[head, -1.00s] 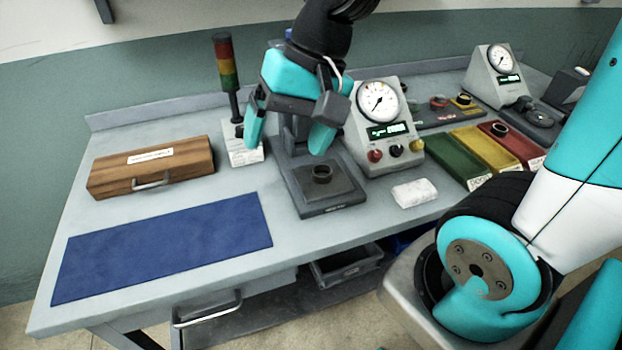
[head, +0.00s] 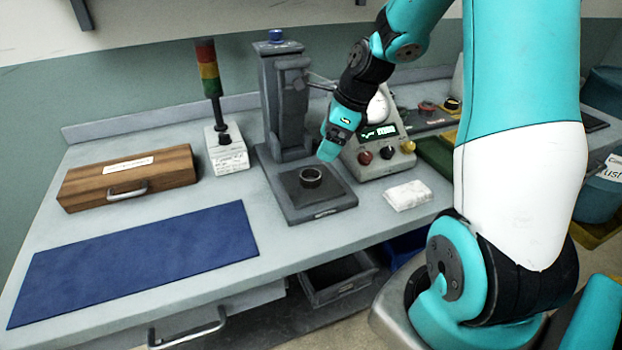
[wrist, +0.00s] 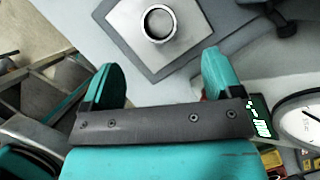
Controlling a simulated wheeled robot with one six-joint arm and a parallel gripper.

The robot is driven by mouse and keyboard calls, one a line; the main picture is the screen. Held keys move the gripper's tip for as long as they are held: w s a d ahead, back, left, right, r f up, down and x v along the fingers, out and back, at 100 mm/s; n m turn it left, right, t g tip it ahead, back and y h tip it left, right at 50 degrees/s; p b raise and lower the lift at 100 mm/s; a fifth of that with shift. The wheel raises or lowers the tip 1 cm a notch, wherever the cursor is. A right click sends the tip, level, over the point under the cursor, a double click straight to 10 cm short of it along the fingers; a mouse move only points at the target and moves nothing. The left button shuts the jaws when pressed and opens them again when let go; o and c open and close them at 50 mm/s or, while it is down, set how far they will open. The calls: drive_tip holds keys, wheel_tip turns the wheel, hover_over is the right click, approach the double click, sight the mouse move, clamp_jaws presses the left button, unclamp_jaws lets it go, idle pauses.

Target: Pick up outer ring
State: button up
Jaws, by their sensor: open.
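The outer ring (head: 311,176) is a small dark metal ring lying on the square plate of the gauge stand (head: 322,212). My gripper (head: 328,150) is just to the right of and above the ring in the head view, seen side-on. In the wrist view my gripper (wrist: 160,72) has its two teal fingers wide apart with nothing between them.
The stand's column (head: 287,100) rises behind the ring. A dial gauge box (head: 375,160) stands close on the right, with a white cloth (head: 408,195) in front. A wooden case (head: 128,178), a signal tower (head: 226,150) and a clear blue mat (head: 135,262) lie to the left.

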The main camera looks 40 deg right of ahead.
sight(311, 171)
drive_tip(key=x, duration=0.9)
drive_tip(key=shift+a+f+p, duration=0.1)
drive_tip(key=shift+f+p, duration=0.15)
drive_tip(key=shift+p, duration=0.1)
drive_tip(key=shift+c, duration=0.5)
drive_tip(key=c, duration=1)
drive_tip(key=shift+r, duration=0.1)
drive_tip(key=shift+c, duration=0.2)
